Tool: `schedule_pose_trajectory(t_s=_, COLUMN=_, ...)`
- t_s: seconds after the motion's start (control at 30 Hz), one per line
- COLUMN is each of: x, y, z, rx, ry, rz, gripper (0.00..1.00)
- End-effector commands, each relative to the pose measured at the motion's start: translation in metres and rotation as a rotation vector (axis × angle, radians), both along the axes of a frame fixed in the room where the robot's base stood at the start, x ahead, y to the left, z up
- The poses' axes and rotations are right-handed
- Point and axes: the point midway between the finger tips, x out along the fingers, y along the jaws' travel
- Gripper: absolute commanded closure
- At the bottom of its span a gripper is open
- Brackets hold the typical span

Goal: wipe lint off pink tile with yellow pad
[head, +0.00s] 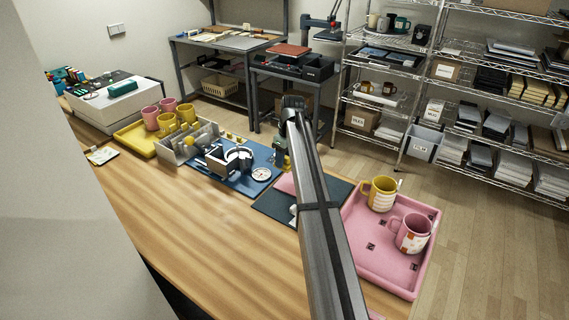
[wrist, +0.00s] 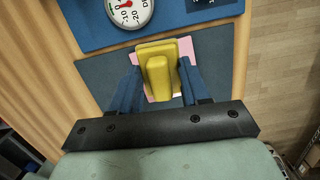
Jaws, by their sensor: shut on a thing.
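The yellow pad (wrist: 158,78), a block with a raised grip, is between the blue fingers of my gripper (wrist: 160,80) in the wrist view. My gripper is shut on it. The pad lies over the pink tile (wrist: 187,50) and covers most of it; I cannot tell whether they touch. Pink edges show around the pad. I cannot make out any lint.
The tile is on a dark mat (head: 271,206). A blue board with a round dial (head: 261,174) stands left of it. A pink tray (head: 384,262) with a yellow mug (head: 378,194) and a pink-and-white mug (head: 411,233) is at right. The wooden bench front (head: 200,225) is clear.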

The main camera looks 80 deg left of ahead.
Motion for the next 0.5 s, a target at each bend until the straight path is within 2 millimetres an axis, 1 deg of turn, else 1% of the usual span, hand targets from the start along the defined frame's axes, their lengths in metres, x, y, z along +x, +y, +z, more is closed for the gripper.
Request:
schedule_pose_trajectory(t_s=0.1, x=0.000, y=0.001, z=0.012, rx=0.003, ry=0.000, rz=0.000, gripper=0.82)
schedule_pose_trajectory(t_s=0.2, x=0.000, y=0.000, z=0.020, rx=0.001, ry=0.000, rz=0.000, gripper=0.82)
schedule_pose_trajectory(t_s=0.3, x=0.000, y=0.000, z=0.023, rx=0.000, ry=0.000, rz=0.000, gripper=0.82)
schedule_pose_trajectory(t_s=0.5, x=0.000, y=0.000, z=0.024, rx=0.000, ry=0.000, rz=0.000, gripper=0.82)
